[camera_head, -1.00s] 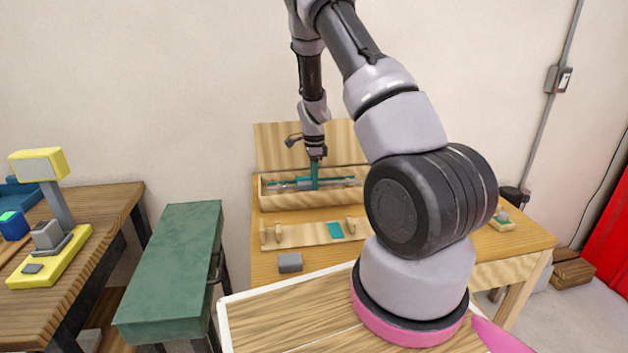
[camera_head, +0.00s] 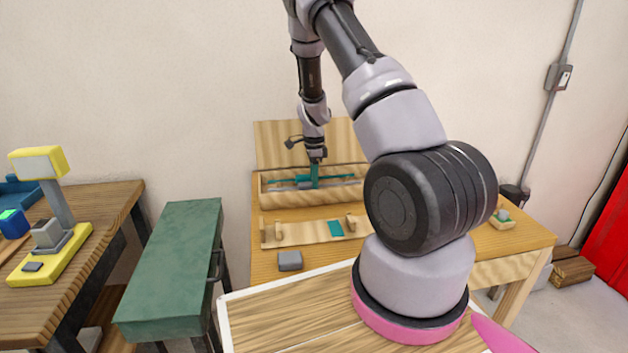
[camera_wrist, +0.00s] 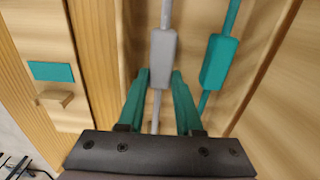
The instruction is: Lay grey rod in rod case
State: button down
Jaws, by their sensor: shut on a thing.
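The wooden rod case (camera_head: 325,198) stands open at the back of the table, its lid raised behind it. My gripper (camera_head: 315,184) reaches down into it from above. In the wrist view my teal fingers (camera_wrist: 160,80) are shut on the grey block of the grey rod (camera_wrist: 162,45), which runs lengthwise in the case. A teal rod (camera_wrist: 218,62) with its own block lies beside it, to the right and apart. I cannot tell whether the grey rod touches the case floor.
In front of the case is a wooden rack (camera_head: 300,234) with two pegs and a teal patch (camera_head: 335,228); no rod lies on it. A grey block (camera_head: 290,261) sits at the table's front left. A green cabinet (camera_head: 175,265) stands to the left.

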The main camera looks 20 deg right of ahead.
jog(key=shift+f, duration=0.4)
dwell(0.3)
jog(key=c, duration=0.5)
grip_release()
jog(key=s+a+r+n+t+y, duration=0.15)
jog(key=s+r, duration=0.25)
jog(key=r, duration=0.7)
jog(key=s+a+r+n+t, duration=0.1)
jog(key=s+a+r+n, duration=0.15)
jog(key=r, duration=0.75)
jog(key=s+a+r+n+t+y, duration=0.1)
jog(key=s+a+r+n, duration=0.2)
jog(key=r, duration=0.8)
jog(key=s+a+r+n+t, duration=0.1)
jog(key=s+r+n, duration=0.3)
jog(key=s, duration=0.6)
jog(key=s+a+r+n+t, duration=0.2)
jog(key=s+r+n, duration=0.3)
jog(key=s, duration=0.5)
jog(key=shift+s+t, duration=0.35)
jog(key=shift+s, duration=0.05)
